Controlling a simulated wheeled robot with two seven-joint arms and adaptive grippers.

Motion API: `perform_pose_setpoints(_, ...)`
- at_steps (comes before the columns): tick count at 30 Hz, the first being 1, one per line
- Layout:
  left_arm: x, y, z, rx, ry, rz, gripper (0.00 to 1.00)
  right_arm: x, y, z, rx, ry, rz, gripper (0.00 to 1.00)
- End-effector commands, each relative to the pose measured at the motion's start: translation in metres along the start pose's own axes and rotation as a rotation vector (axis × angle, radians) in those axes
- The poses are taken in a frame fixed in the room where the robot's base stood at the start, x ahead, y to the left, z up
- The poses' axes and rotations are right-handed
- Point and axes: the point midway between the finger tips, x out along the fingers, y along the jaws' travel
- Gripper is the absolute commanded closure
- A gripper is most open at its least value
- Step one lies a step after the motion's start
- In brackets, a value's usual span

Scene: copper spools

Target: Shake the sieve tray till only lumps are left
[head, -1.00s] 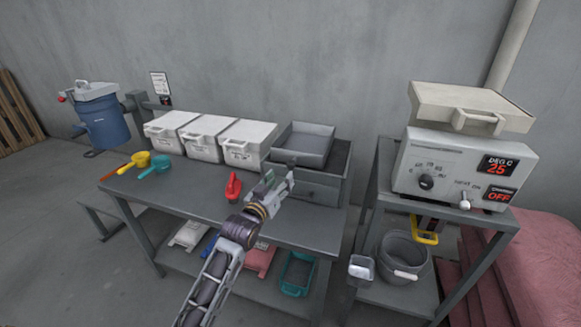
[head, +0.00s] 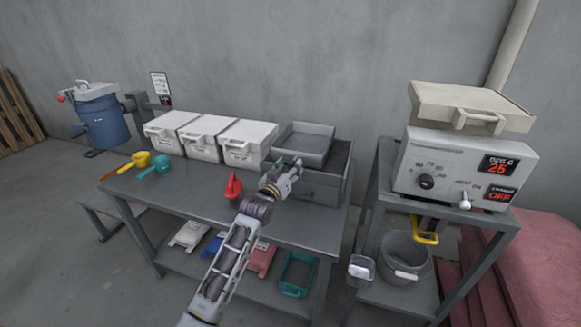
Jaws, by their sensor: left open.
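The grey sieve tray (head: 304,143) sits at the back right of the workbench, on top of a larger dark grey box (head: 326,188). The tray's inside looks grey; I cannot tell whether lumps or powder lie in it. My left gripper (head: 289,167) is open, in front of the tray near its front edge. I cannot tell whether it touches the tray. My right gripper is not in view.
White lidded bins (head: 204,137) line the back of the workbench (head: 190,197). A red-handled tool (head: 233,186) lies left of my left arm; yellow (head: 141,159) and teal scoops (head: 156,166) lie far left. A heater box (head: 463,168) stands on the right stand.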

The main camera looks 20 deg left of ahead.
Motion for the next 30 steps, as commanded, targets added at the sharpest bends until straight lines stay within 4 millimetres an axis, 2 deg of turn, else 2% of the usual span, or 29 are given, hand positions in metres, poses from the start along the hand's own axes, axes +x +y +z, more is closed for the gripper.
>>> perform_pose_setpoints(6,0.0102,0.0005,-0.0007,0.0,0.001,0.001,0.51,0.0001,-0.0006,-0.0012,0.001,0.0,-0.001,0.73)
perform_pose_setpoints(17,0.012,0.0004,-0.0006,0.0,0.001,0.0,0.51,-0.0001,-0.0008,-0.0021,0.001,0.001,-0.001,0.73)
perform_pose_setpoints(29,0.0119,0.0002,-0.0004,0.0,0.001,0.0,0.99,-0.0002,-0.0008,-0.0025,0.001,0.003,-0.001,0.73)
perform_pose_setpoints(30,0.0119,0.0002,-0.0004,0.0,0.001,0.0,1.0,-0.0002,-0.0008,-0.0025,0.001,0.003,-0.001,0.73)
